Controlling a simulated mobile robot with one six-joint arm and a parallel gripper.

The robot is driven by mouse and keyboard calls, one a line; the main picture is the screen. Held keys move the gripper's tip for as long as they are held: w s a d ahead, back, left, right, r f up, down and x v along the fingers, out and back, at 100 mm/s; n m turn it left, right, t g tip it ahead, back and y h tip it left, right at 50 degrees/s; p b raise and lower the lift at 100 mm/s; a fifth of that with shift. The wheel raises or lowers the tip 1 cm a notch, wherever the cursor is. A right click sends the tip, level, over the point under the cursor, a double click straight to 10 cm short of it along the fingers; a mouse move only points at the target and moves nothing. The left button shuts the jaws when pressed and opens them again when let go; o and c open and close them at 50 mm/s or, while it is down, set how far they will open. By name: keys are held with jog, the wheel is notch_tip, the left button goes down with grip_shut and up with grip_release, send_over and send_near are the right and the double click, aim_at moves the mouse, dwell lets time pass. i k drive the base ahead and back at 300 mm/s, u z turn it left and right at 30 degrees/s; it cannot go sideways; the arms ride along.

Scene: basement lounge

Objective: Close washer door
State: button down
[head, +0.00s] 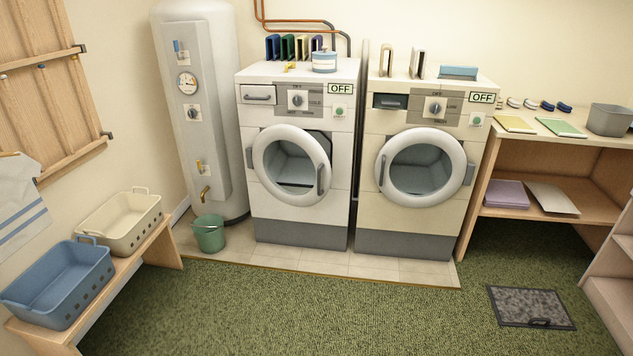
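Two front-loading machines stand side by side against the back wall in the head view. The left white machine (262,222), with a closed drawer at its top left, looks like the washer. Its round door (262,178) has a hinge at the left and a grey handle (321,180) at the right. A dark edge of the opening shows past the door's upper right rim, so the door looks slightly ajar. The right cream machine (373,214) has a round door (467,150) with its handle at the left; it looks shut. My gripper is not in view.
A green bucket (209,236) stands left of the white machine, by the water heater (166,60). A bench (160,250) with two baskets is at left, wooden shelving (575,160) at right. A grey floor panel (530,306) lies at right. The green carpet in front is clear.

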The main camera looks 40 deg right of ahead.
aim_at(255, 156)
jog(key=u, duration=0.1)
jog(key=i, duration=1)
jog(key=z, duration=0.05)
